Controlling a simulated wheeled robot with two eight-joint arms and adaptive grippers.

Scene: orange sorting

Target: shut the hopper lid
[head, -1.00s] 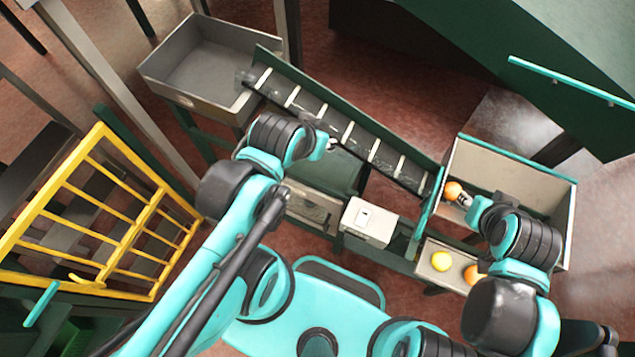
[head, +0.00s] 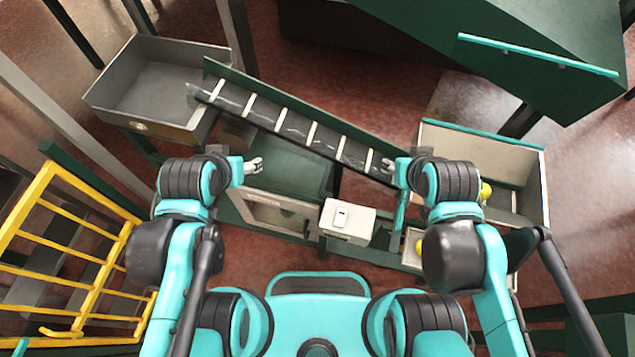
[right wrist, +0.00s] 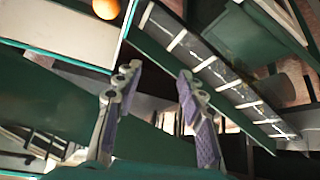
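The cream-walled hopper (head: 538,190) with a teal rim stands at the right in the head view, its top open. A yellow-orange fruit (head: 486,190) shows in it, partly behind my right arm. A big dark green panel with a teal bar (head: 540,55) is raised beyond the hopper. It looks like the lid, but I cannot be sure. My right gripper (head: 388,163) is left of the hopper, above the conveyor's lower end. In the right wrist view its fingers (right wrist: 155,110) are apart and empty. My left gripper (head: 255,166) is open and empty near the conveyor's middle.
A slatted conveyor (head: 295,128) slopes from the grey bin (head: 150,85) towards the hopper. A white switch box (head: 347,220) stands before it. A small tray (head: 410,260) holds a fruit (head: 420,246). A yellow railing (head: 60,250) is at the left.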

